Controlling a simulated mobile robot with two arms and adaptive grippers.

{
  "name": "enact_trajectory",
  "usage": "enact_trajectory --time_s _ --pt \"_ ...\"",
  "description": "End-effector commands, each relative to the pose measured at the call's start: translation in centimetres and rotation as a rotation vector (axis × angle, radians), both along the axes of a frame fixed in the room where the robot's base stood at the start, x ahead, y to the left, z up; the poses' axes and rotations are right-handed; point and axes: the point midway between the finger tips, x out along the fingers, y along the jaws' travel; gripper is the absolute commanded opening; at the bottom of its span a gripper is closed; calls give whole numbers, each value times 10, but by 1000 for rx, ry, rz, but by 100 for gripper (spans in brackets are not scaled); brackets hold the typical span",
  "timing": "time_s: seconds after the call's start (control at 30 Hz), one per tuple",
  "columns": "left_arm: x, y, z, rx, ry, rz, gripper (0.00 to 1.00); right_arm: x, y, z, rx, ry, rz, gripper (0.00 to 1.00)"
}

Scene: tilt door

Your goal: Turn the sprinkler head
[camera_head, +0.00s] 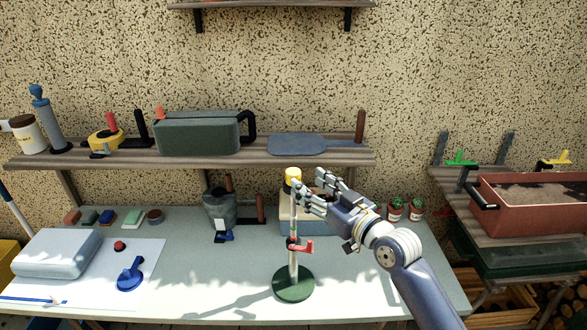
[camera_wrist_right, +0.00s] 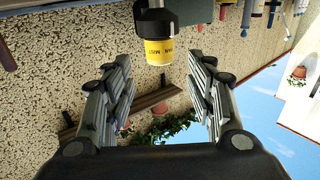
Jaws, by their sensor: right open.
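The sprinkler stands upright on the table, with a round green base (camera_head: 293,284), a pale post and a red lever (camera_head: 301,247) partway up. Its yellow head (camera_head: 293,177) is at the top of the post. My right gripper (camera_head: 308,190) is open at head height, just right of the post. In the right wrist view the yellow head (camera_wrist_right: 159,51) with a black cap shows beyond the open fingers (camera_wrist_right: 160,95), roughly centred between them. Nothing is between the fingertips. I cannot tell whether a finger touches the post. My left gripper is not in view.
A grey can (camera_head: 221,210) and a pale box (camera_head: 290,222) stand behind the sprinkler. Small potted cacti (camera_head: 396,208) are at the right. The table front (camera_head: 215,290) left of the base is clear.

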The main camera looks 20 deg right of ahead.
Motion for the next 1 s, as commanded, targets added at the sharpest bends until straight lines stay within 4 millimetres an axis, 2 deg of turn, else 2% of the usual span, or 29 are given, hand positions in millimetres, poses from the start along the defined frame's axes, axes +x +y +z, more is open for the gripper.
enact_trajectory --time_s 0.03,0.2,0.4,0.6,0.87,1.0 --pt "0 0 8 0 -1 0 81 10 3 5 4 1 -1 51" --pt "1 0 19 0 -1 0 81 37 13 3 2 3 0 51" --pt "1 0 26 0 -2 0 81 59 21 1 0 3 0 51" --pt "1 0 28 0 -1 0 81 67 24 0 0 2 0 51" --pt "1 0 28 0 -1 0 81 68 25 -1 -1 3 0 51" --pt "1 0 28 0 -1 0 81 68 25 -1 -1 3 0 21"
